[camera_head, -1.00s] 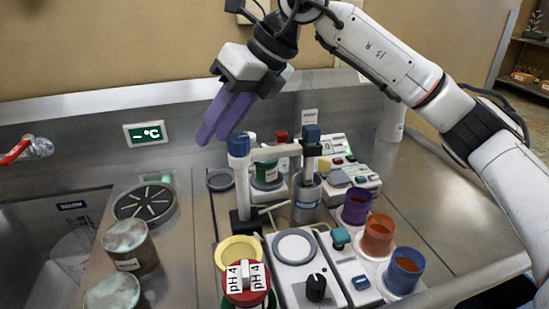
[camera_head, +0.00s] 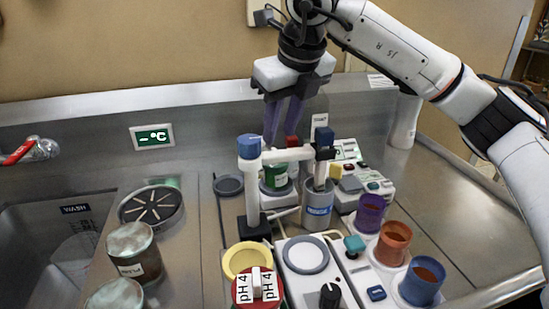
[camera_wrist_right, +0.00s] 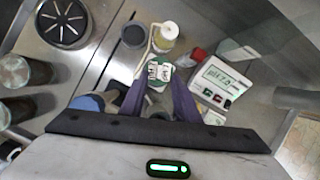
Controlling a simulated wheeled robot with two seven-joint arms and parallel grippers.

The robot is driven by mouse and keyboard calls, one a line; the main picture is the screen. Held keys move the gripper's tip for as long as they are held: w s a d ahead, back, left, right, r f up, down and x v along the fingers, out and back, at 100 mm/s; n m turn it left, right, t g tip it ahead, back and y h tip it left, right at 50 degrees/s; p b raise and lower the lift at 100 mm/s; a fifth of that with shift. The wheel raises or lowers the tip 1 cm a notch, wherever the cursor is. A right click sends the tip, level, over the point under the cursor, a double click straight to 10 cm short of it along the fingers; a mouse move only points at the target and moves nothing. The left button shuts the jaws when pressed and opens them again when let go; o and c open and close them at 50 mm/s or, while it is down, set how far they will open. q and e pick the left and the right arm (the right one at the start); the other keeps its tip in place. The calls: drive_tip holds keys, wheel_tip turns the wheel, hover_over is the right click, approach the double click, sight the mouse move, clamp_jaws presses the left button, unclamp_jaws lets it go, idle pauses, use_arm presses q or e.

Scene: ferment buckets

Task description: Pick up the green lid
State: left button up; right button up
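The green lid (camera_wrist_right: 154,86) shows in the right wrist view, with a white handle bearing a black label on top. In the head view the green item (camera_head: 277,178) stands behind the blue-capped stand, partly hidden by it. My right gripper (camera_head: 282,125) points down above and behind it, its two purple fingers apart. In the right wrist view the fingers of the right gripper (camera_wrist_right: 159,98) lie on either side of the lid. Nothing is held, and I cannot tell how far above the lid the fingertips are. My left gripper is not in view.
The white stand with a blue cap (camera_head: 249,147) is close in front. A red pH 4 lid (camera_head: 243,294), a grey cylinder (camera_head: 318,205) and a pH meter (camera_wrist_right: 222,80) are nearby. Purple, orange and blue cups (camera_head: 421,281) stand right. A sink (camera_head: 40,250) is at left.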

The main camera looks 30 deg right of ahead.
drive_tip(key=x, duration=0.5)
drive_tip(key=shift+f+p, duration=0.1)
drive_tip(key=shift+p, duration=0.2)
drive_tip(key=shift+c, duration=0.2)
clamp_jaws()
